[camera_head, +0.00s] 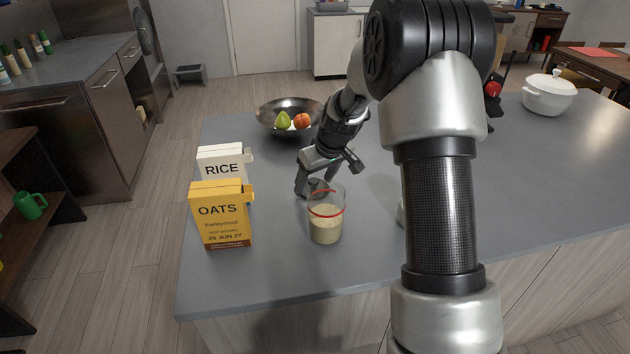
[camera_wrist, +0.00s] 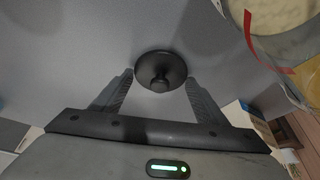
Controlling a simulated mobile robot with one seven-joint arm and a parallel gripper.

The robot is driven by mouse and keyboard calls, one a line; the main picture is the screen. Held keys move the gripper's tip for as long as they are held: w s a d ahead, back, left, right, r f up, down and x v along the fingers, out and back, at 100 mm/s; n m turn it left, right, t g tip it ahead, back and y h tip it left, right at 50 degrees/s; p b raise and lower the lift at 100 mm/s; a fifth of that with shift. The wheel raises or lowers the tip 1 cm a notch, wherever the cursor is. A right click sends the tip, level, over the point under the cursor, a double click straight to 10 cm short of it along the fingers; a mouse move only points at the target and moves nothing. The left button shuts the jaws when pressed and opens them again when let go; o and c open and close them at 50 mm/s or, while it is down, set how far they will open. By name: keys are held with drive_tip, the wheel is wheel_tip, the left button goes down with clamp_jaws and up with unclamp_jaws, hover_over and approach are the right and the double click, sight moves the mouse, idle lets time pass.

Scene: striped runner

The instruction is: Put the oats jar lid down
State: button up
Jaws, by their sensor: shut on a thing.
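The oats jar lid (camera_wrist: 160,66) is a dark round disc with a knob, seen in the wrist view between the fingertips of my gripper (camera_wrist: 160,84). My gripper is shut on it. In the head view my gripper (camera_head: 314,186) is low over the counter, just behind the glass jar; the lid is hard to make out there. The jar (camera_head: 325,225) stands upright and open, part full of pale oats, with a red line around it. Its rim and red line also show at the upper right of the wrist view (camera_wrist: 262,45). I cannot tell whether the lid touches the counter.
A yellow OATS box (camera_head: 220,217) and a white RICE box (camera_head: 222,164) stand left of the jar. A dark fruit bowl (camera_head: 270,122) is behind. A white pot (camera_head: 548,97) stands far right. The grey counter (camera_head: 280,280) is clear in front; my arm hides part of it.

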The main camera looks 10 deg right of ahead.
drive_tip(key=shift+f, duration=0.15)
drive_tip(key=o, duration=1)
